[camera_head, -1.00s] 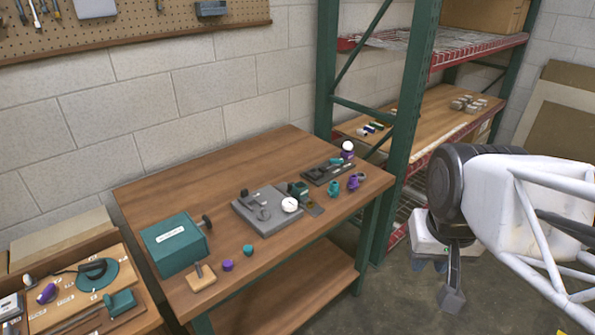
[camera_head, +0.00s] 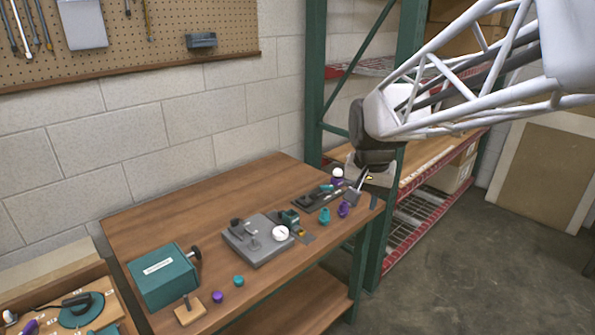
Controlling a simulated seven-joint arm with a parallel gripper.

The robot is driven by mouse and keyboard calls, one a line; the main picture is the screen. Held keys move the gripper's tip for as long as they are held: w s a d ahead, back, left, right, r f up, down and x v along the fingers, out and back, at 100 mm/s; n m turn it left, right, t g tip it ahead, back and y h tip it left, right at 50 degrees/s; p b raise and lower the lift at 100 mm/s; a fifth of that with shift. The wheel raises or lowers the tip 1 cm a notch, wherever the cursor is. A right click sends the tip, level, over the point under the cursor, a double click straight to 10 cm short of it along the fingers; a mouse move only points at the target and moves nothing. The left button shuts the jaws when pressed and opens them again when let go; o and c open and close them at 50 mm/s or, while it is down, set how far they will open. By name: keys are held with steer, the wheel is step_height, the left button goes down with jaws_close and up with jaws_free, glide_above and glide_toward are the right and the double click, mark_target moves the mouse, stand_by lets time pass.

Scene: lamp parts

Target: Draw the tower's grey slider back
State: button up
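No part can be told for certain as the tower or its grey slider at this size. A grey plate fixture (camera_head: 262,254) with grey blocks (camera_head: 240,228) and a white round dial (camera_head: 280,232) lies mid-table. A teal and dark part (camera_head: 290,217) stands at its right end. Behind that, a dark flat rail fixture (camera_head: 312,201) lies near the table's back right. A white-topped purple piece (camera_head: 337,178) stands at its far end. My gripper (camera_head: 354,198) points down over the table's right end, close to the purple part (camera_head: 343,209) in the picture. Its finger opening is too small to read.
A teal box (camera_head: 163,279) with a black knob stands at the table's left. A small wooden block (camera_head: 190,310), a purple cap (camera_head: 217,296) and a teal cap (camera_head: 239,281) lie in front. A teal part (camera_head: 324,215) stands near the right end. A green-posted shelf (camera_head: 385,215) stands behind right.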

steer(key=w+a+f+m, duration=0.1)
steer(key=w+a, duration=0.1)
steer(key=w, duration=0.3)
steer(key=w+a+f, duration=0.2)
steer(key=w, duration=0.3)
steer(key=m+g, duration=0.2)
steer(key=m, duration=0.2)
glide_above(281, 211)
steer(key=f, duration=1.8)
steer(key=shift+s+d+f, duration=0.2)
steer(key=shift+s+f, duration=0.05)
steer(key=shift+f, duration=0.1)
steer(key=shift+w+a+f, duration=0.2)
steer(key=shift+a+f, duration=0.05)
steer(key=shift+f, duration=0.1)
steer(key=shift+f, duration=3.85)
jaws_close()
